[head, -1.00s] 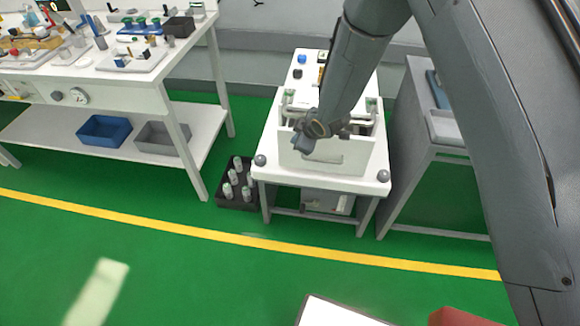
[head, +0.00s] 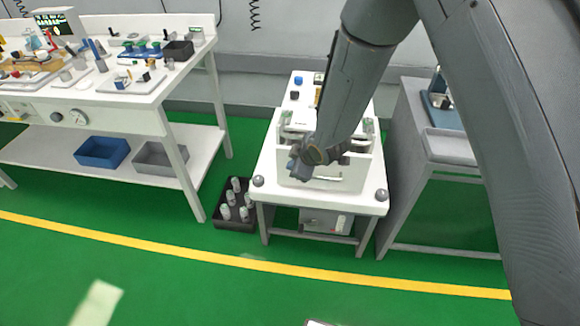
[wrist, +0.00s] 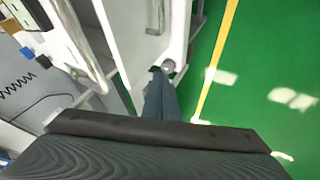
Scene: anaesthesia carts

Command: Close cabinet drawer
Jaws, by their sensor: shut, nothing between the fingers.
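The cabinet drawer's white front (head: 345,180) with a bar handle (head: 322,177) faces me, on a white cart top. A gap shows behind its upper edge, partly hidden by my arm. My gripper (head: 295,168) is shut and empty at the left part of the drawer front, near the handle's left end. I cannot tell whether it touches the front. In the wrist view my gripper (wrist: 158,92) points past a white panel (wrist: 125,45) with a bar handle (wrist: 155,16).
The white cart top (head: 272,170) has round grey corner knobs. A black crate of bottles (head: 235,205) stands on the floor to its left. A grey cabinet (head: 405,150) stands close on the right. A cluttered white workbench (head: 130,98) is at the left. The green floor in front is clear.

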